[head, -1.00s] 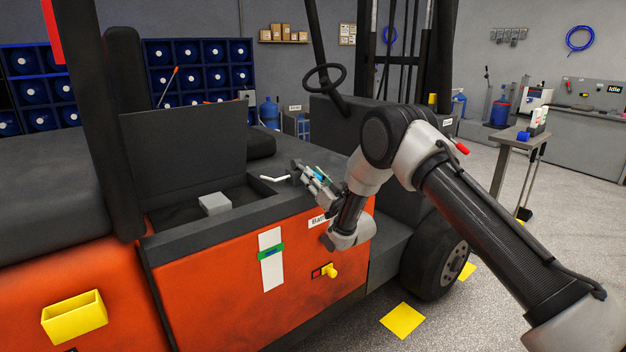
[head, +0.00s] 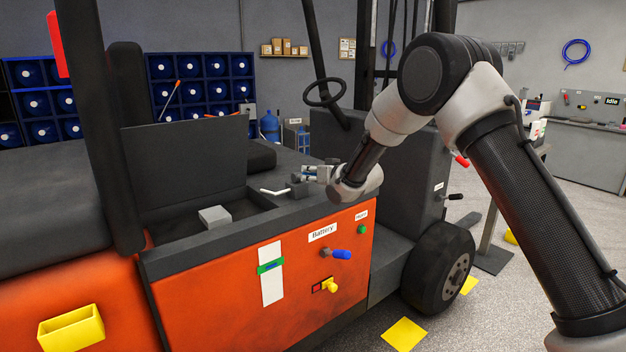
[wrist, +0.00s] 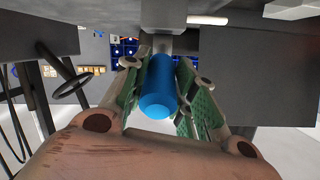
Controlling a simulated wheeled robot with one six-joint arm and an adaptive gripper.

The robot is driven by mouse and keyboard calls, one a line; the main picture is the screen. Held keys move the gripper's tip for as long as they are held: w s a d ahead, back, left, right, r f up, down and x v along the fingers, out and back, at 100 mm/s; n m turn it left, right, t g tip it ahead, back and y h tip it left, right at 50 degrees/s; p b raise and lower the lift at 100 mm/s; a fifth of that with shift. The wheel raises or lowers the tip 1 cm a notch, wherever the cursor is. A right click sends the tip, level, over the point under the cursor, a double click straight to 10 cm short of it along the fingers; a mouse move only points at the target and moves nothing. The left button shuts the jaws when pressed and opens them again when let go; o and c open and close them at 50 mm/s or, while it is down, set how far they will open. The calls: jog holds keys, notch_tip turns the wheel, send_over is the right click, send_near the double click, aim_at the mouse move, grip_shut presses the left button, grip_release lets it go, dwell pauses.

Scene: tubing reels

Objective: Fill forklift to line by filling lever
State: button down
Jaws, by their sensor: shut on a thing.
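The orange forklift (head: 210,310) stands in front of me, with a dark open bay in its top. A small grey block with a white spout (head: 275,192) sits at the bay's right edge; a blue lever handle (wrist: 158,88) extends from the block in the wrist view. My gripper (head: 310,174) is shut on this blue handle, its green pads (wrist: 127,88) on either side. The fingers partly hide the handle in the head view. A white gauge strip (head: 272,290) with a green band (head: 270,267) is on the front panel; I cannot read its level.
Below the "Battery" label (head: 322,233) are another blue handle (head: 341,254) and a yellow knob (head: 330,286). A green button (head: 362,229) is to their right. A grey box (head: 214,216) sits in the bay. A steering wheel (head: 325,92) stands behind.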

jog(key=shift+w+r, duration=0.1)
jog(key=shift+r, duration=0.1)
dwell(0.3)
jog(key=c, duration=1.1)
grip_release()
jog(key=shift+c, duration=0.2)
jog(key=v, duration=1.2)
jog(key=shift+r, duration=0.1)
